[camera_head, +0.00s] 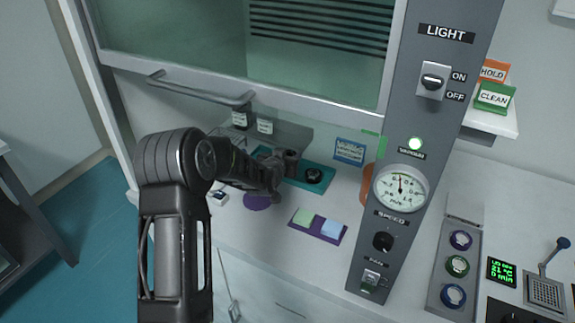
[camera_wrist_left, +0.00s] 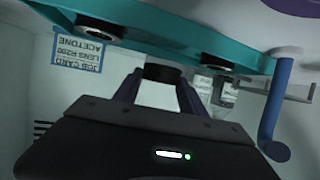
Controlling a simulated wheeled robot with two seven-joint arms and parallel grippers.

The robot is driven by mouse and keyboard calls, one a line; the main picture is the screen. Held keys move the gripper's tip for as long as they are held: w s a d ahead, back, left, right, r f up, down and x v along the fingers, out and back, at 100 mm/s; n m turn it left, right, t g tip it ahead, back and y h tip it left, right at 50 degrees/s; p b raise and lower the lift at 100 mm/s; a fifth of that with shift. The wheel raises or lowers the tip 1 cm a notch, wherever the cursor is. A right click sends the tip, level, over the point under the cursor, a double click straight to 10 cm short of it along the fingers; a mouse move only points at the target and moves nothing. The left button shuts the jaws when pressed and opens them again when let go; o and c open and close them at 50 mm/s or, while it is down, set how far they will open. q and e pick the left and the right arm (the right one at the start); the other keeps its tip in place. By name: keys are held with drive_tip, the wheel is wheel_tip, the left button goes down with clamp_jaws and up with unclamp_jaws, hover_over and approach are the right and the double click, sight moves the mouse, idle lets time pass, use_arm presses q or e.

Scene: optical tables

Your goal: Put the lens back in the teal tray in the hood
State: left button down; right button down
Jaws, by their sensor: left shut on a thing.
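The teal tray (camera_head: 303,184) lies on the hood floor behind my left gripper. It spans the top of the left wrist view (camera_wrist_left: 150,38), which shows the scene upside down. My left gripper (camera_head: 283,163) reaches in under the sash at the tray's left part. It is shut on a small dark round piece, seemingly the lens (camera_wrist_left: 163,72), between its fingertips. The held piece looks just above the tray; contact cannot be told. Another dark round piece (camera_head: 314,175) sits in the tray's right part. My right gripper is not in view.
A purple mat with green and blue pads (camera_head: 318,225) lies in front of the tray. A purple disc (camera_head: 257,201) lies beneath my left arm. White bottles (camera_head: 264,126) stand behind. A job card (camera_head: 349,151) is on the back wall. The sash handle (camera_head: 200,92) hangs above.

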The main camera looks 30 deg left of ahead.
use_arm(q)
wheel_tip(320, 180, down, 4)
drive_tip(key=shift+r+p, duration=0.2)
drive_tip(key=shift+p, duration=0.25)
drive_tip(key=shift+f, duration=0.15)
drive_tip(key=shift+f+b, duration=0.15)
drive_tip(key=shift+b, duration=0.2)
drive_tip(key=c, duration=0.7)
unclamp_jaws()
drive_tip(key=shift+o, duration=0.2)
drive_tip(key=shift+r, duration=0.2)
drive_tip(key=shift+r+p, duration=0.15)
drive_tip(key=shift+p, duration=0.3)
drive_tip(key=shift+s+d, duration=0.1)
drive_tip(key=shift+s, duration=0.3)
drive_tip(key=b+v, duration=0.2)
drive_tip(key=v, duration=0.9)
drive_tip(key=shift+s+r, duration=0.1)
